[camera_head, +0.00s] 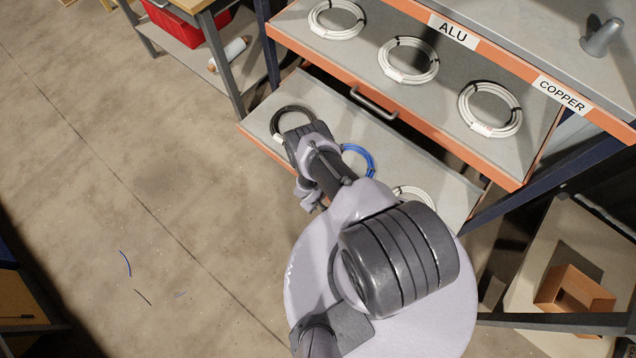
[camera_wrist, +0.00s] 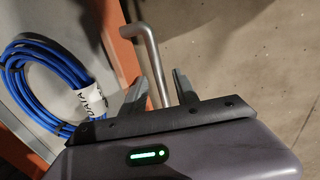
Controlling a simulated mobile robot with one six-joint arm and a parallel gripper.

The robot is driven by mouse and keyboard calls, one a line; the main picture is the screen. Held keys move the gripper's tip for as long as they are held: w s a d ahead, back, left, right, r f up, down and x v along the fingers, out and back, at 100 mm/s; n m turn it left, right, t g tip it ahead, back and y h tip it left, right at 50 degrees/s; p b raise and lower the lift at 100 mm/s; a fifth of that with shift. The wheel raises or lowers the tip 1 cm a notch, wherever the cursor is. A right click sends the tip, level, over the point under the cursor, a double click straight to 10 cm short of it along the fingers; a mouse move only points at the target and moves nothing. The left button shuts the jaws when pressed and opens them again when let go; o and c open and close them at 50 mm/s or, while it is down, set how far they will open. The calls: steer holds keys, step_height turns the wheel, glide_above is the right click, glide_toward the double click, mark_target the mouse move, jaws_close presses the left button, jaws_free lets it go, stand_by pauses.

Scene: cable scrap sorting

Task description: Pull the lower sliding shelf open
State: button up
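The lower sliding shelf (camera_head: 408,163) stands out from the rack below a pulled-out upper shelf, with its orange front edge towards the open floor. Its bar handle (camera_wrist: 149,40) shows in the wrist view beside the orange front edge (camera_wrist: 122,45). My gripper (camera_wrist: 160,78) is at the handle, with one dark finger on each side of the bar. The fingers look apart, with narrow gaps beside the bar; firm contact is not visible. In the head view my arm hides the fingertips, the lower handle and part of the shelf.
On the lower shelf lie a black coil (camera_head: 281,119), a blue coil (camera_head: 369,158) with a white tag and a white coil (camera_head: 428,193). The upper shelf (camera_head: 440,103) holds white coils and has its own handle (camera_head: 374,103). The floor (camera_head: 150,180) at left is mostly clear.

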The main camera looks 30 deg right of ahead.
steer(key=s+a+r+p, duration=0.1)
steer(key=a+r+p, duration=0.2)
steer(key=r+p, duration=1.3)
steer(key=shift+r+p, duration=0.35)
steer(key=shift+r, duration=0.2)
steer(key=shift+s+a, duration=0.1)
